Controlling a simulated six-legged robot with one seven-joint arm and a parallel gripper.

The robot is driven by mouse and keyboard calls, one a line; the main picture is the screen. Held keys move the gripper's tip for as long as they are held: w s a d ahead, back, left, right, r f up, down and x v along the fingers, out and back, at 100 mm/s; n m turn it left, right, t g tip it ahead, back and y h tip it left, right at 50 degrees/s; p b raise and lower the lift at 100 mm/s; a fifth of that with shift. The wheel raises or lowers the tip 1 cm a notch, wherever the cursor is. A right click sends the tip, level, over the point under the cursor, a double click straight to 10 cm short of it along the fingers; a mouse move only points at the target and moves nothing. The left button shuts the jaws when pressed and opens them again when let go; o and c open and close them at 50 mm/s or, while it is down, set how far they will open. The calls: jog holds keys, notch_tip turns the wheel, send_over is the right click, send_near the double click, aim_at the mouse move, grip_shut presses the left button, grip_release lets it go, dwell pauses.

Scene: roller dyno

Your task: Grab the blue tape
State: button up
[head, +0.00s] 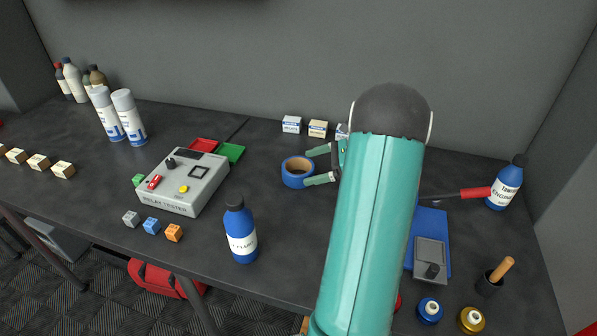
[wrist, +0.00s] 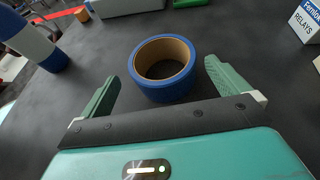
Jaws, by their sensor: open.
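The blue tape (head: 297,179) is a roll with a tan core, lying flat on the dark bench in the head view. In the wrist view the blue tape (wrist: 163,85) lies ahead of my gripper, a little beyond and between the fingertips. My gripper (head: 325,164) is open and empty, its two green fingers to the right of the roll. In the wrist view my gripper (wrist: 162,74) has one finger on each side of the near part of the roll, with gaps to both. My arm hides part of the bench.
Small boxes (head: 291,124) stand behind the tape, one also at right in the wrist view (wrist: 307,22). A blue bottle (head: 240,232) stands in front left. A grey relay tester (head: 182,181) sits left. Bare bench surrounds the roll.

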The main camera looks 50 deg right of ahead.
aim_at(298, 169)
jog(key=x, duration=0.5)
jog(key=shift+w+d, duration=0.1)
jog(key=shift+w, duration=0.05)
jog(key=c, duration=0.9)
jog(key=shift+r, duration=0.1)
